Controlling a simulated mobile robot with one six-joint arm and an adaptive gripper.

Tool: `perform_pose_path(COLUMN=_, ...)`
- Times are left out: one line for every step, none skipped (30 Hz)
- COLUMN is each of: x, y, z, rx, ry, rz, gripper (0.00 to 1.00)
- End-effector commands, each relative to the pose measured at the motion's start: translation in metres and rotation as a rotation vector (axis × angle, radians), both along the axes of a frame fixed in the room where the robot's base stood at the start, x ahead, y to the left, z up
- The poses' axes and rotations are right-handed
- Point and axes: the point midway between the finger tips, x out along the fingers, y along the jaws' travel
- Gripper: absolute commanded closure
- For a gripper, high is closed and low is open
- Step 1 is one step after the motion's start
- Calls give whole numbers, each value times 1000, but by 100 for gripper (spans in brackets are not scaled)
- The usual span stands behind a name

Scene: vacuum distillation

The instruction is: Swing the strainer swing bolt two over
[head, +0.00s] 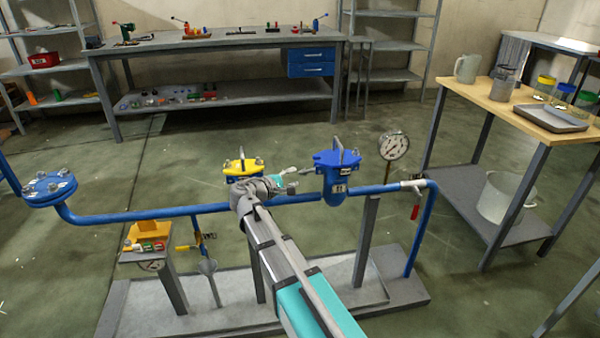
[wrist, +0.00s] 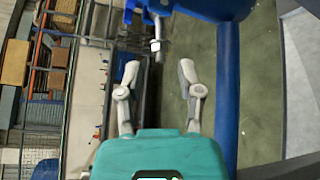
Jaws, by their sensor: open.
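The blue strainer (head: 335,178) stands on the blue pipe in the head view, with a blue lid and a grey handle on top. In the wrist view its blue body (wrist: 215,8) fills the top edge. A metal swing bolt (wrist: 157,32) with a nut hangs from a blue lug there. My gripper (head: 292,182) is just left of the strainer in the head view. In the wrist view my gripper (wrist: 158,74) is open and empty, its two fingers apart, with the bolt's end just beyond and between their tips. Which numbered bolt this is I cannot tell.
A yellow-lidded vessel (head: 243,168) stands behind my gripper. A pressure gauge (head: 393,146) and a red-handled valve (head: 415,210) are to the right. The blue pipe (wrist: 228,100) runs close along the fingers' right side. A flange (head: 49,188) is at far left.

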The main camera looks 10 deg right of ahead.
Motion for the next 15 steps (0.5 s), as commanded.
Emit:
perform_pose_path(x=0, y=3, z=0, rx=1, ry=0, rz=4, gripper=53)
perform_pose_path(x=0, y=4, z=0, rx=2, ry=0, rz=6, gripper=53)
perform_pose_path(x=-1, y=6, z=0, rx=1, ry=0, rz=8, gripper=53)
perform_pose_path(x=0, y=7, z=-1, rx=1, ry=1, rz=9, gripper=53)
perform_pose_path(x=0, y=8, z=-1, rx=2, ry=1, rz=10, gripper=53)
perform_pose_path(x=0, y=8, z=-1, rx=1, ry=0, rz=11, gripper=53)
perform_pose_path(x=0, y=9, z=-1, rx=2, ry=0, rz=12, gripper=53)
perform_pose_path(x=0, y=9, z=-1, rx=2, ry=0, rz=13, gripper=53)
perform_pose_path(x=1, y=8, z=-1, rx=2, ry=0, rz=13, gripper=53)
perform_pose_path(x=2, y=8, z=-2, rx=3, ry=0, rz=14, gripper=53)
perform_pose_path(x=3, y=7, z=-2, rx=3, ry=0, rz=14, gripper=53)
perform_pose_path(x=5, y=5, z=-2, rx=3, ry=1, rz=15, gripper=53)
perform_pose_path(x=6, y=3, z=-3, rx=3, ry=1, rz=15, gripper=53)
perform_pose_path(x=8, y=1, z=-3, rx=3, ry=0, rz=14, gripper=53)
perform_pose_path(x=10, y=-2, z=-4, rx=3, ry=0, rz=14, gripper=53)
